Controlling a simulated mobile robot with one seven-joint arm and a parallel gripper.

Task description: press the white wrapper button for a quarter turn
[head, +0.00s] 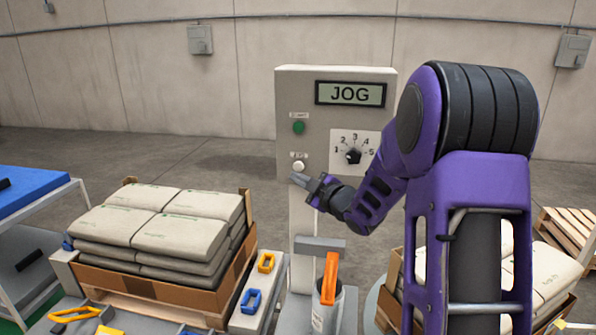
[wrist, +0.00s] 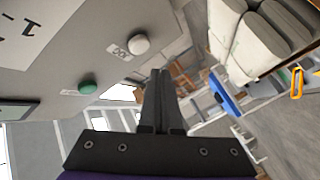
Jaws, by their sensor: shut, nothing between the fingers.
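The white button (head: 299,166) sits low on the left of the grey control panel (head: 290,90), under a green button (head: 298,128). In the wrist view the white button (wrist: 139,43) stands out from the panel face, with the green button (wrist: 88,87) below and left of it. My gripper (head: 297,178) is shut and empty, its tip just below the white button in the head view. In the wrist view my gripper (wrist: 160,75) points past the panel, beside the white button; a gap shows between them there. The panel's display (head: 350,94) reads JOG.
A numbered dial (head: 353,156) is on the panel, partly behind my arm. Sacks (head: 180,236) are stacked in a cardboard tray on a pallet at left. More sacks (head: 545,278) stand at right. An orange-handled tool (head: 330,280) sits in a holder below the panel.

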